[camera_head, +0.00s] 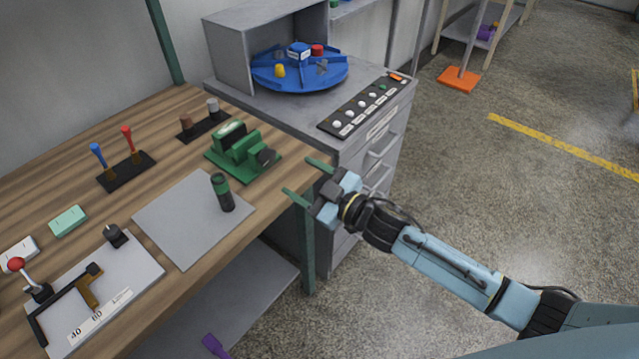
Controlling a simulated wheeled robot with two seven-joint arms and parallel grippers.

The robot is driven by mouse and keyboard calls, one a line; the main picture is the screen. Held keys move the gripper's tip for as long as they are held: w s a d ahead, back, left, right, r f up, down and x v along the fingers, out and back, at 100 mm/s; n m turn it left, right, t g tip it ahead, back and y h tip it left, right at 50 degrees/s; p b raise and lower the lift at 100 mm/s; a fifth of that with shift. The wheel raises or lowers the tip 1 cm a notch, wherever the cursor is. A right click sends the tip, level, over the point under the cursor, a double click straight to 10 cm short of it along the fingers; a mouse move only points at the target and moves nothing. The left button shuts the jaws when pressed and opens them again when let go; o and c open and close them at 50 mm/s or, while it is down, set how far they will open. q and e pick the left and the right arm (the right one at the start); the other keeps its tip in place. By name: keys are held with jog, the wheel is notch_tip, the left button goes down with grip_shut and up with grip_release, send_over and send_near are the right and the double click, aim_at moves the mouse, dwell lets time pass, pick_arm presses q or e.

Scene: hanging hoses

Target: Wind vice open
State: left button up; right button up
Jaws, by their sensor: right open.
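The green vice (237,146) stands on its base plate near the right edge of the wooden workbench. My right gripper (304,179) is to the right of the vice, by the bench edge. Its two green fingers are spread apart, empty, and do not touch the vice. My left gripper is not in view.
A green-and-black cylinder (222,192) stands on a grey mat (180,222) in front of the vice. Levers (127,172) stand to the left. A grey cabinet (372,140) with a blue turntable (300,72) is behind. Open floor (500,180) lies right.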

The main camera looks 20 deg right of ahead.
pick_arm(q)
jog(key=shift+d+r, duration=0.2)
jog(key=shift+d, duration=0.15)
pick_arm(e)
jog(key=shift+v, duration=2.2)
